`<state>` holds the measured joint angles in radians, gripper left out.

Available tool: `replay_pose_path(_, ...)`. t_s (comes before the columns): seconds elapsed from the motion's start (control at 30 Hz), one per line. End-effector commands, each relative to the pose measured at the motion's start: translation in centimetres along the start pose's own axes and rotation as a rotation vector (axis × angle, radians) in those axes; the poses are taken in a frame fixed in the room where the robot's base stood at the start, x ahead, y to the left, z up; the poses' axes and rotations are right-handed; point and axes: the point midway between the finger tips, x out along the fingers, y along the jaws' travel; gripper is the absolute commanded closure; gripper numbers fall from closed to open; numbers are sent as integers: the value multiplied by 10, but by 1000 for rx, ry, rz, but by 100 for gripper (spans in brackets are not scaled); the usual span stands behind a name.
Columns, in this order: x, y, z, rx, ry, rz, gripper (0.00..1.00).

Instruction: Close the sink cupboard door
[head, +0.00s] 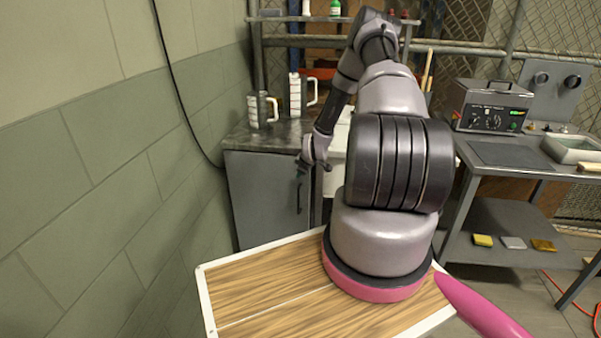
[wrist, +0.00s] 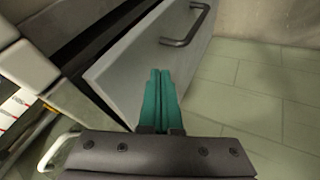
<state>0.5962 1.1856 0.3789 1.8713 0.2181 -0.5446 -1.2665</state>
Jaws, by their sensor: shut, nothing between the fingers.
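The sink cupboard door (head: 258,197) is a plain grey panel under the dark worktop, with a dark bar handle (head: 299,197) near its right edge. In the wrist view the door (wrist: 130,65) looks ajar, with a dark gap between it and the cabinet on the left; its handle (wrist: 186,27) is at the upper right. My gripper (head: 302,168) is by the upper right part of the door. Its teal fingers (wrist: 161,78) are together and empty, in front of the door's edge. I cannot tell whether they touch it.
Two white jugs (head: 299,95) (head: 261,109) stand on the worktop (head: 270,137). A tiled wall (head: 130,160) is close on the left. A grey bench (head: 500,155) with a control box (head: 492,106) stands to the right. My arm hides part of the sink area.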

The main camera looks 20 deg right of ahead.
Motion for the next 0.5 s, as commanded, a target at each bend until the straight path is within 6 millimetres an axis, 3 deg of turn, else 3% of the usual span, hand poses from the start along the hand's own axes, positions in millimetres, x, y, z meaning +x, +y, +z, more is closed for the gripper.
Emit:
replay_pose_path(0.2, 8, 14, 0, 1, 0, -2, 100)
replay_pose_path(0.5, 9, 15, 0, -1, 0, -3, 100)
